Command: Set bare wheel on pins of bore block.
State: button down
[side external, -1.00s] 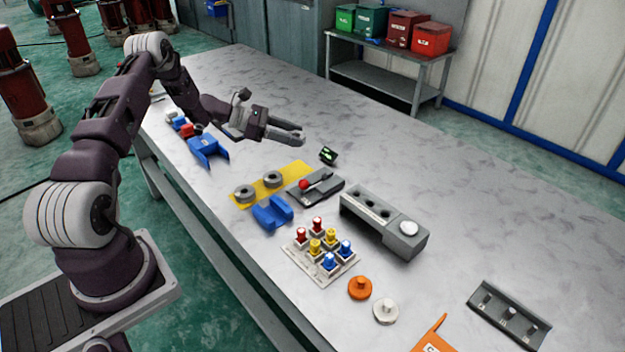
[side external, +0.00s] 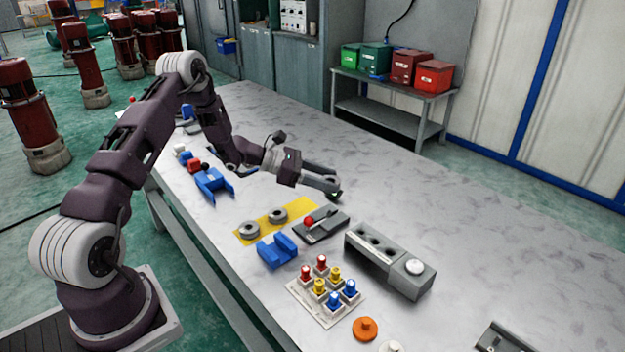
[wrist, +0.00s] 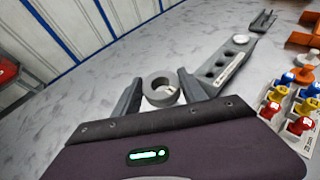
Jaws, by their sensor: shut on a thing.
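In the wrist view a grey ring-shaped wheel (wrist: 151,97) with an open centre sits between the two fingers of my gripper (wrist: 162,88), which is shut on it. In the side view my gripper (side external: 334,183) is over the table beyond the lever box, and the wheel in it cannot be made out there. The long grey block (side external: 369,250) has several round holes and a white round cap at one end; it also shows in the wrist view (wrist: 229,72), ahead and right of the gripper. No pins can be made out on it.
Two grey rings (side external: 250,230) lie on a yellow mat (side external: 268,222). Near them are a lever box (side external: 325,228), a blue cradle (side external: 277,250) and a board of coloured pegs (side external: 325,295). The table's far side is clear.

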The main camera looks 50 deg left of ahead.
send_over(325, 216)
jog(key=shift+w+f, duration=0.1)
jog(key=shift+f, duration=3.35)
jog(key=shift+f, duration=1.15)
jog(key=c, duration=0.6)
grip_release()
jog(key=shift+f, duration=0.15)
jog(key=shift+o, duration=0.2)
jog(key=shift+r, duration=3.6)
